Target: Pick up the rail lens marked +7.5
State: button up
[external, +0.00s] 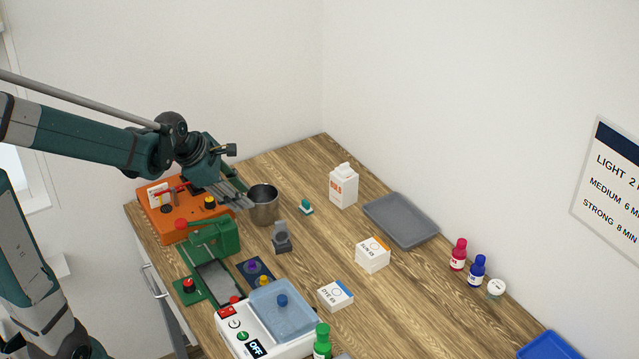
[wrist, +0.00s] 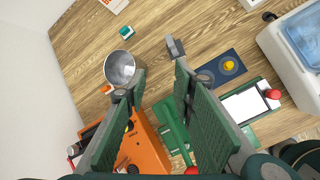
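I cannot make out a rail lens or a +7.5 mark in either view. My gripper (external: 238,203) is over the front part of an orange device (external: 160,224), near a metal cup (external: 264,208). In the wrist view my gripper (wrist: 158,78) is open, its two fingers wide apart, with bare wood between the tips. The cup (wrist: 119,68) is just beyond the left finger, and a small grey stand (wrist: 175,47) is beyond the right one. The orange device (wrist: 152,155) is partly hidden by the left finger. Its small parts are too small to read.
A green machine (external: 222,236), a dark blue board (external: 256,272) and a white bath unit (external: 300,345) crowd the front. A small teal block (external: 306,207), white boxes (external: 372,256) and a grey tray (external: 400,220) stand farther right.

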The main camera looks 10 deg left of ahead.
jog(key=w+d+f+n+g+p, duration=0.1)
jog(key=w+d+f+n+p, duration=0.1)
jog(key=d+n+p, duration=0.3)
jog(key=b, duration=0.2)
send_near(280, 228)
jog(key=shift+w+d+f+h, duration=0.1)
jog(key=shift+w+f+h, duration=0.1)
jog(key=shift+w+f, duration=0.4)
jog(key=shift+w+d+f+h, duration=0.1)
jog(key=shift+w+f+h, duration=0.1)
jog(key=shift+f, duration=0.7)
jog(key=shift+x, duration=1.3)
jog(key=shift+d+f, duration=0.1)
jog(key=shift+x, duration=2.45)
jog(key=shift+c, duration=0.7)
grip_shut()
